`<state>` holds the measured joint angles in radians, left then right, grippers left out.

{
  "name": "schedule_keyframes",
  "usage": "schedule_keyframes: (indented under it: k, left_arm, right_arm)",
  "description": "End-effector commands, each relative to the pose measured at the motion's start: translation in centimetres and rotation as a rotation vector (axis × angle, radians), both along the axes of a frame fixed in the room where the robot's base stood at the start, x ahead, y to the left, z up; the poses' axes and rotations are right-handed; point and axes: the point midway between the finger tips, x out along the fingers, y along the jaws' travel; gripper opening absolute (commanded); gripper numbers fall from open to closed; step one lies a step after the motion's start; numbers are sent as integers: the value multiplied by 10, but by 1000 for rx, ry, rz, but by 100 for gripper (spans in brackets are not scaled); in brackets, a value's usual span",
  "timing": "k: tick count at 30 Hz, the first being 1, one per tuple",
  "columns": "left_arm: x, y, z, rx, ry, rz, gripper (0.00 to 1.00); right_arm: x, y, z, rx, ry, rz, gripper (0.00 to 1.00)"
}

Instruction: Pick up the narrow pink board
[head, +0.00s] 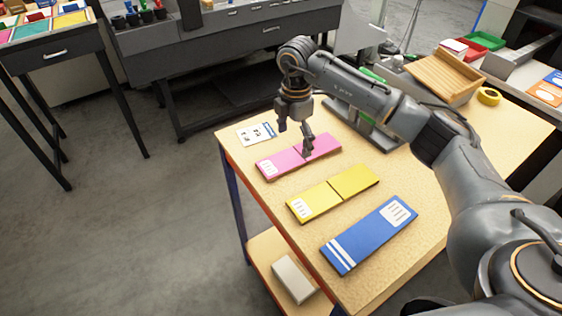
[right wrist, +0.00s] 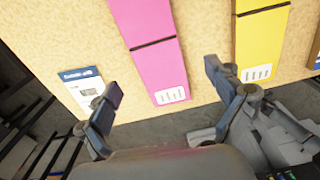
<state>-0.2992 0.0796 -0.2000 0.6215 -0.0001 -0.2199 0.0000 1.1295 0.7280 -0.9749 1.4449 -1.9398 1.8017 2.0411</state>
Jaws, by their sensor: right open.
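The narrow pink board (head: 282,163) lies flat on the wooden table, with a dark line across its middle and a white label at its left end. My right gripper (head: 295,138) is open and empty, at the board's far side in the head view, with one finger overlapping the board there. In the right wrist view the pink board (right wrist: 147,60) shows between the two spread fingers of the gripper (right wrist: 162,79), apart from both. The exact height above the board is hard to tell. My left gripper is not in view.
A yellow board (head: 318,203) and a wider blue board (head: 367,238) lie nearer on the table (head: 425,180). A printed card (head: 256,134) lies beyond the pink board. A wooden tray (head: 440,80) and yellow tape roll (head: 489,97) are at the back right.

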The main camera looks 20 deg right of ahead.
Motion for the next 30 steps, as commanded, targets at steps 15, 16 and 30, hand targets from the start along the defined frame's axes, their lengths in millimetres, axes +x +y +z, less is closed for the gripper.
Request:
schedule_keyframes:
  k: [15,16,30]
  left_arm:
    - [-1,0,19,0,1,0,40]
    - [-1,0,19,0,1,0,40]
    - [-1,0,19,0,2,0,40]
  right_arm:
    - [4,2,-50,0,1,1,92]
    - [4,2,-50,0,1,1,92]
    - [4,2,-50,0,1,1,33]
